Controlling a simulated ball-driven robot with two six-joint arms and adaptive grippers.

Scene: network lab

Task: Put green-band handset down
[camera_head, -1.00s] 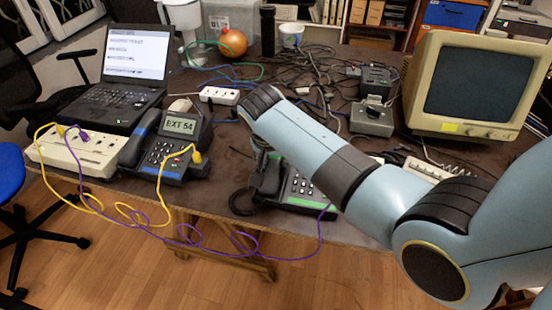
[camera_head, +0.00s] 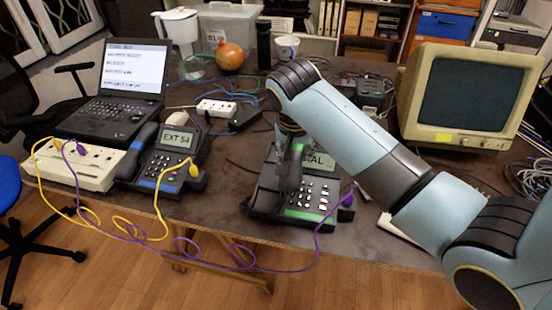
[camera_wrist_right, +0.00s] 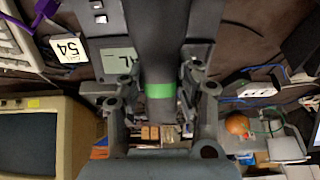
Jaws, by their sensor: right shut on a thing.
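The dark green-band handset (camera_head: 291,170) is over the left side of the dark desk phone with a green strip (camera_head: 305,215). My right gripper (camera_head: 291,130) is shut around it from above. In the right wrist view, the handset (camera_wrist_right: 160,40) runs between the jaws of my right gripper (camera_wrist_right: 160,100), with its green band near them. I cannot tell whether the handset touches its cradle. The phone's screen is partly covered and shows "AL". My left gripper is out of view.
A blue-strip phone (camera_head: 165,160) reading "EXT 54" stands to the left, beside a white socket box (camera_head: 80,165) and a laptop (camera_head: 125,95). Yellow and purple cables loop over the table's front edge. An old monitor (camera_head: 465,95) stands at the right.

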